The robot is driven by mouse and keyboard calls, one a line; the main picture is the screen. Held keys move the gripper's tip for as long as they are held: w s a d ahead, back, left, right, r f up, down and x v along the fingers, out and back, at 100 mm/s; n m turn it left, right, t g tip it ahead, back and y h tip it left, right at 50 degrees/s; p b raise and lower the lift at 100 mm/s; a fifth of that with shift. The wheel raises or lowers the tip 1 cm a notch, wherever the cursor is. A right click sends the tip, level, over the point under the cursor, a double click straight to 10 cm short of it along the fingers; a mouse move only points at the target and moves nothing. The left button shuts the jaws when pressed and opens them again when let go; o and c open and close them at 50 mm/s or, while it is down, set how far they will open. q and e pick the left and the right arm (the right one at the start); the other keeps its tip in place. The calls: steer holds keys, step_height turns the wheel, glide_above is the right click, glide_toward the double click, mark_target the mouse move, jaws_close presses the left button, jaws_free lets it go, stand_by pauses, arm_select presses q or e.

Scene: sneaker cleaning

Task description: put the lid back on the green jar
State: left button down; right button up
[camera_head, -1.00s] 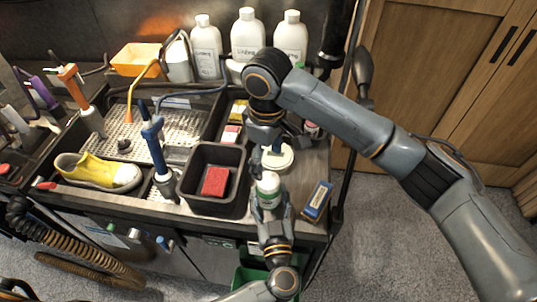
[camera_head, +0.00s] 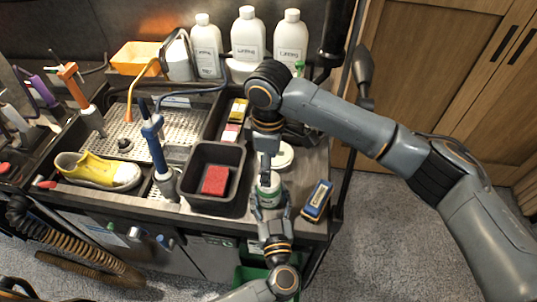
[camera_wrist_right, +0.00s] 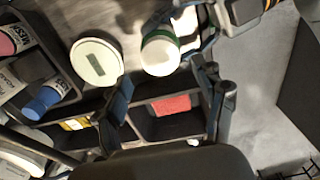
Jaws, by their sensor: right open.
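The green jar (camera_head: 269,194) is a white jar with a green band, upright near the front right of the bench. My left gripper (camera_head: 271,211) is shut around its sides from the front. The jar's white round top, which looks like the lid (camera_wrist_right: 159,56), faces the right wrist camera with the green band beside it. I cannot tell how firmly the lid sits. My right gripper (camera_head: 267,168) is right above the jar, pointing down. In the right wrist view its two fingers (camera_wrist_right: 170,98) are spread, with nothing between them.
A round white container (camera_head: 283,155) stands just behind the jar. A black bin (camera_head: 237,157) with a red sponge (camera_head: 215,180) is to the left. A blue brush or box (camera_head: 317,200) lies at the right edge. White bottles (camera_head: 248,38) line the back.

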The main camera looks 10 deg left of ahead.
steer(key=shift+f, duration=2.45)
steer(key=c, duration=1.2)
steer(key=o, duration=1.4)
steer(key=shift+c, duration=0.2)
step_height(320, 180, up, 12)
